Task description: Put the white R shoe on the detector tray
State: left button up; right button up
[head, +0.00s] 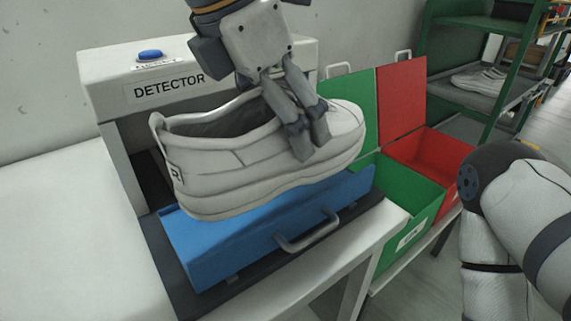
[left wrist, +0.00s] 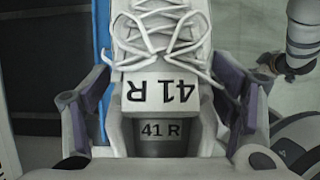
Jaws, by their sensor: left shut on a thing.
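The white shoe (head: 265,160) has an R mark on its heel. It hangs over the blue detector tray (head: 205,255), with its heel to the left and toe to the right. My left gripper (head: 308,145) is shut on the shoe from above. In the left wrist view the shoe's tongue (left wrist: 158,92) reads 41 R between the fingers of my left gripper (left wrist: 160,100). The shoe hides much of the tray, and I cannot tell whether its sole touches it. My right gripper is not in view.
The white detector (head: 90,75) with a blue button (head: 150,54) stands behind the tray. A green bin (head: 408,195) and a red bin (head: 440,155) are to the right. A green rack (head: 480,60) holds another shoe (head: 480,78). The white table (head: 70,240) is clear at left.

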aim_at(253, 99)
pick_arm(q)
jog(key=w+f, duration=0.2)
jog(key=f, duration=0.1)
jog(key=w+f, duration=0.2)
jog(key=f, duration=0.2)
jog(key=w+f+b, duration=0.1)
jog(key=w+f, duration=0.2)
jog(key=shift+f, duration=0.15)
jog(key=o, duration=1.5)
jog(key=shift+f, duration=0.15)
jog(key=shift+c, duration=0.2)
jog(key=p+v, duration=0.1)
jog(key=v, duration=1.1)
